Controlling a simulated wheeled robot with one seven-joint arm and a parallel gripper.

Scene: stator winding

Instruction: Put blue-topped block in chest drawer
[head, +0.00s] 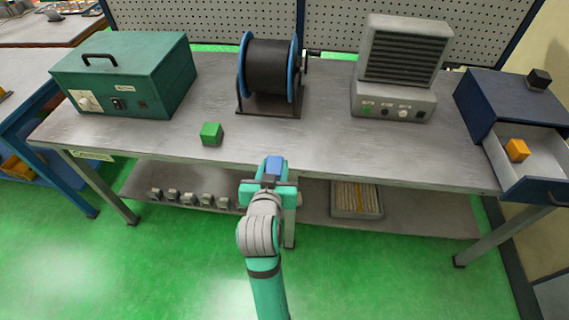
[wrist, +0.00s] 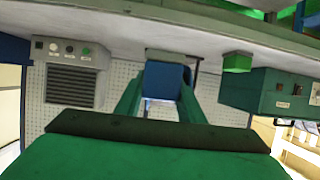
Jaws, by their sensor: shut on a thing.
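The blue-topped block (head: 275,164) is held in my gripper (head: 270,182), above the front edge of the workbench near its middle. In the wrist view the block (wrist: 163,76) sits between the two green fingers of my gripper (wrist: 161,96), which are shut on it. The dark blue chest (head: 492,103) stands at the right end of the bench. Its drawer (head: 535,183) is pulled open toward the front. An orange block (head: 517,150) lies inside the drawer. My gripper is well to the left of the drawer.
A green block (head: 211,133) stands on the bench (head: 330,150). Behind are a green case (head: 140,80), a cable spool (head: 269,70) and a grey heater-like unit (head: 400,65). A black block (head: 539,79) sits on the chest. The bench's front right is clear.

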